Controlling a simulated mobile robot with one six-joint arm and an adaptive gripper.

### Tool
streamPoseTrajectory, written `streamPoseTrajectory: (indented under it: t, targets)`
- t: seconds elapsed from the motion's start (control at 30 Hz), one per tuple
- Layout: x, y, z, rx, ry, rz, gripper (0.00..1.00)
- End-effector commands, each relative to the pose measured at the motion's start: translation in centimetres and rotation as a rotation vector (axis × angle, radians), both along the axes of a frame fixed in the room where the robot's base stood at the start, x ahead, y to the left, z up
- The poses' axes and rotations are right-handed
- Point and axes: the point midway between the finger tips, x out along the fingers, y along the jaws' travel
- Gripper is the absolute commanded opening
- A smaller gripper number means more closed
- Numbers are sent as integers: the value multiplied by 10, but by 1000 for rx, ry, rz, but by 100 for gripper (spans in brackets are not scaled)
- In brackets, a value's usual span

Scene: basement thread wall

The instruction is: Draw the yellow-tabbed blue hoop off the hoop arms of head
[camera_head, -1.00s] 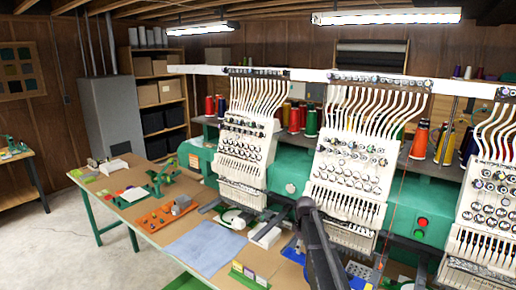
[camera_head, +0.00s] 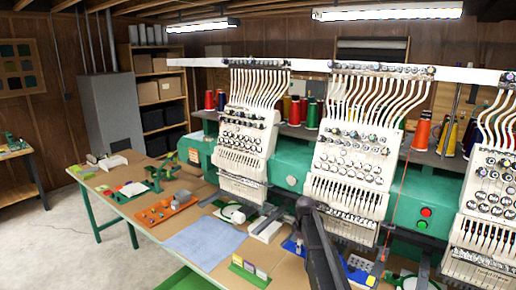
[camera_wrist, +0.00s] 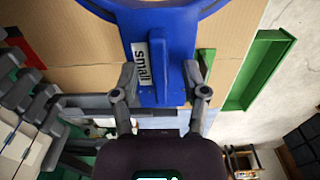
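A blue hoop (camera_wrist: 165,22) fills the top middle of the wrist view, with a white label reading "small" on its bracket. A raised blue block stands on the bracket. My gripper (camera_wrist: 161,72) has its two fingers apart, one on each side of this block, with the label showing beside the left finger. I see no clear contact. In the head view, blue parts (camera_head: 290,246) show beside my arm, which hides much of that spot. A small yellow piece (camera_head: 376,269) shows right of my arm; I cannot tell whether it is the hoop's tab.
White multi-needle embroidery heads (camera_head: 345,165) stand along the green machine body (camera_head: 290,180). A grey-blue cloth (camera_head: 203,242), an orange tray (camera_head: 166,212) and a green holder with cards (camera_head: 248,272) lie on the table. A green tray (camera_wrist: 258,70) lies right in the wrist view. Open floor lies left.

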Motion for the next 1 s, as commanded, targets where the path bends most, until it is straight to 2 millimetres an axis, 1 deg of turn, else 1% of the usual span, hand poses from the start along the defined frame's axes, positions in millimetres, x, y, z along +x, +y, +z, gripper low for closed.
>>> streamPoseTrajectory:
  t: [0.03,0.07,0.1,0.13,0.17,0.47,1.0]
  targets:
    - [0,0,0,0,0,0,36]
    - [0,0,0,0,0,0,27]
    - [0,0,0,0,0,0,15]
    - [0,0,0,0,0,0,6]
    - [0,0,0,0,0,0,0]
    - [0,0,1,0,0,0,0]
    - [0,0,12,0,0,0,0]
